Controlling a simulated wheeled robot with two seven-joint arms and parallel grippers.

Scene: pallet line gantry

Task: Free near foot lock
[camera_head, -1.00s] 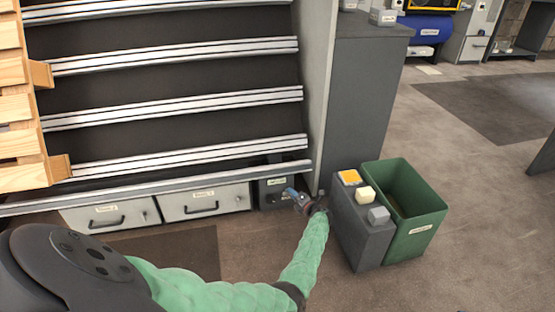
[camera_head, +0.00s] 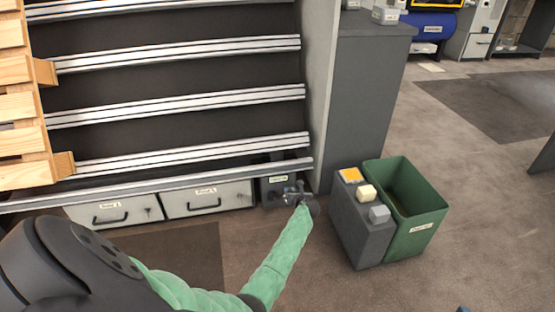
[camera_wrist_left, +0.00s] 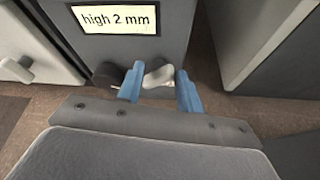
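A small dark grey box (camera_head: 270,188) stands low at the right end of the rack. In the left wrist view its front (camera_wrist_left: 160,42) carries a label reading "high 2 mm". Below the label are a pale grey lever (camera_wrist_left: 158,74) and a dark round knob (camera_wrist_left: 105,74). My left gripper (camera_head: 297,190) is at the box front in the head view. In the wrist view its blue fingers (camera_wrist_left: 160,90) are spread, with the lever showing between their tips. I cannot tell whether they touch it. A blue tip, seemingly of my right gripper (camera_head: 463,309), shows at the bottom edge.
White labelled drawers (camera_head: 208,198) lie left of the box under the sloped rack (camera_head: 180,110). A grey stand (camera_head: 362,230) with small blocks and a green bin (camera_head: 422,235) stand close on the right. A wooden pallet (camera_head: 22,120) is at left. The floor beyond the bin is clear.

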